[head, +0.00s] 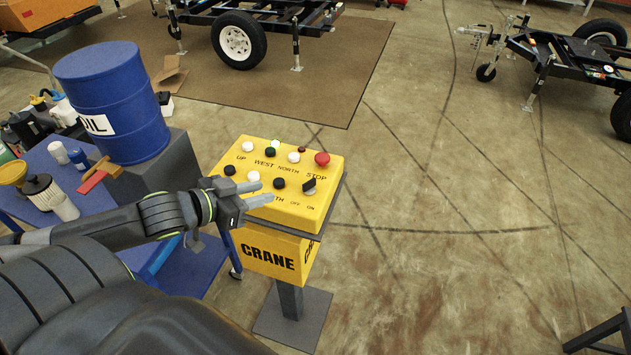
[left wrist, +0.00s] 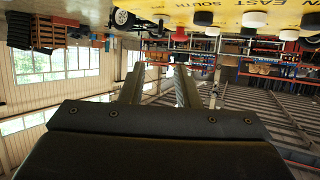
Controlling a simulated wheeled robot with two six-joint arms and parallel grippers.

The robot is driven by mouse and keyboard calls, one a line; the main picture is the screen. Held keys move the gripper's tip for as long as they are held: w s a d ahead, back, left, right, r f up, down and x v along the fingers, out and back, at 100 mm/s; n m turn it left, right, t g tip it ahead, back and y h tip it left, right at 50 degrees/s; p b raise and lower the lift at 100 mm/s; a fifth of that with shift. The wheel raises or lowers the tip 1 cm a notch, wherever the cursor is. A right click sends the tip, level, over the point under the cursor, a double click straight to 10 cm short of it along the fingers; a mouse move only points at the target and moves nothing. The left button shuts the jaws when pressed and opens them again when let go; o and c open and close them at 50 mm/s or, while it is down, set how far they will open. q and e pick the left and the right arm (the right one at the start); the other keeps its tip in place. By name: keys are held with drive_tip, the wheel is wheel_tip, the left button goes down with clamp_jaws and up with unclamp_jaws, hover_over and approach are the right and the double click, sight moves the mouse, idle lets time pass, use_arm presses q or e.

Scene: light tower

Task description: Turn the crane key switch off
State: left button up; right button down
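The yellow crane control box (head: 262,245) stands on a dark post, with several buttons on its sloped top. The key switch (head: 309,186) is a black knob at the panel's front right corner, above the OFF and ON labels. Its exact setting is too small to tell. My left gripper (head: 266,192) reaches over the panel from the left, its two fingers apart and empty. Its tips are left of the key switch and apart from it.
A red stop button (head: 322,159) and other knobs sit close by on the panel. A blue oil drum (head: 112,100) and a cluttered blue table stand to the left. Trailers are at the back. The floor (head: 450,260) right of the box is clear.

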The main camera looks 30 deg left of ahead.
use_arm(q)
drive_tip(key=b, duration=0.4)
approach(310, 180)
drive_tip(key=shift+x, duration=1.15)
drive_tip(key=x, duration=0.6)
drive_tip(key=shift+w+d+f, duration=0.1)
drive_tip(key=shift+w+d, duration=0.05)
drive_tip(key=shift+w, duration=0.15)
drive_tip(key=shift+x, duration=0.9)
drive_tip(key=shift+s, duration=0.1)
clamp_jaws()
